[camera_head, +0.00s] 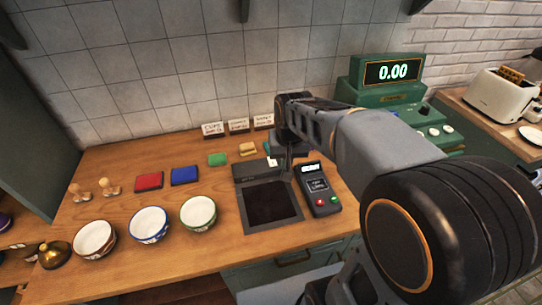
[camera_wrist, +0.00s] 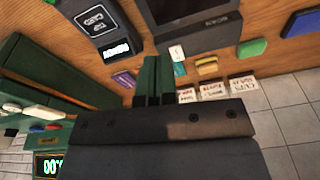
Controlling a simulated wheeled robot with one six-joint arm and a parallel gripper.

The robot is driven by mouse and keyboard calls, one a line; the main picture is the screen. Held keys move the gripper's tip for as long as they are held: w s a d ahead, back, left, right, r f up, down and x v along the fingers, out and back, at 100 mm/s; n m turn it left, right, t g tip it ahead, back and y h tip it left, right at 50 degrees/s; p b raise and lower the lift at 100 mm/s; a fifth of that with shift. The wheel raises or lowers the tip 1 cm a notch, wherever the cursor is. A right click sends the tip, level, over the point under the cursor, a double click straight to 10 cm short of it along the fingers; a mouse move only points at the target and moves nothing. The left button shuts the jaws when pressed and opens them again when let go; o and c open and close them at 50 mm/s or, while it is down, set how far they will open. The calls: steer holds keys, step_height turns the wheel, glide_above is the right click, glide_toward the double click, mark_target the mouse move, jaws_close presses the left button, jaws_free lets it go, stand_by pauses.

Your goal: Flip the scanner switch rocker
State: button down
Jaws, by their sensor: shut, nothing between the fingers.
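The scanner (camera_head: 246,172) is a dark, flat unit on the wooden counter with a black pad at its front. Part of it shows upside down at the top of the wrist view (camera_wrist: 200,42). I cannot make out its switch rocker in either view. My gripper (camera_head: 287,170) hangs at the back right of the scanner, partly hidden by my own arm. In the wrist view my gripper (camera_wrist: 157,62) is shut and empty, its fingers side by side near the scanner's edge. I cannot tell whether the tips touch anything.
A card reader (camera_head: 318,190) stands just right of the scanner. A green cash register (camera_head: 390,85) stands behind my arm. Small signs (camera_head: 238,127) line the wall. Several bowls (camera_head: 149,223), red and blue pads (camera_head: 185,176) and stamps (camera_head: 110,186) are at the left.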

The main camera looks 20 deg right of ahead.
steer(key=w+r+m+g+b, duration=0.1)
steer(key=w+m, duration=1.4)
steer(key=m, duration=0.1)
steer(key=shift+r+g+b, duration=0.3)
steer(key=shift+r+g, duration=0.1)
steer(key=shift+s, duration=0.2)
steer(key=shift+s+r, duration=0.3)
steer(key=shift+s, duration=0.25)
step_height(320, 180, up, 14)
steer(key=s+p, duration=0.2)
steer(key=p, duration=0.1)
steer(key=shift+p, duration=0.3)
